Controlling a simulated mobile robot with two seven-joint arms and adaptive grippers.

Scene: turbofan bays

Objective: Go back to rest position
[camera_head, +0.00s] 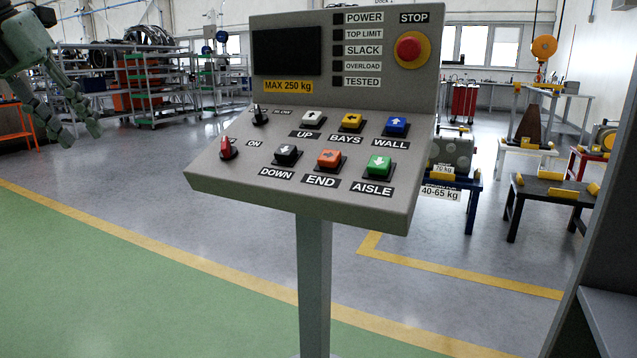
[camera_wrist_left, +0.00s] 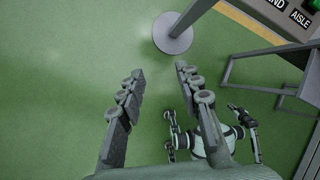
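My left gripper (camera_head: 82,136) is at the upper left of the head view, in the air left of the control panel and apart from it. The left wrist view shows its two jointed grey fingers (camera_wrist_left: 160,72) spread wide with nothing between them, above the green floor.
The grey control panel (camera_head: 300,183) stands close in front on a post (camera_head: 314,285); its round foot (camera_wrist_left: 173,34) shows in the left wrist view. Shelving racks (camera_head: 145,90) are at the back left. A dark table (camera_head: 550,190) is at the right. The green floor (camera_head: 120,290) at left is clear.

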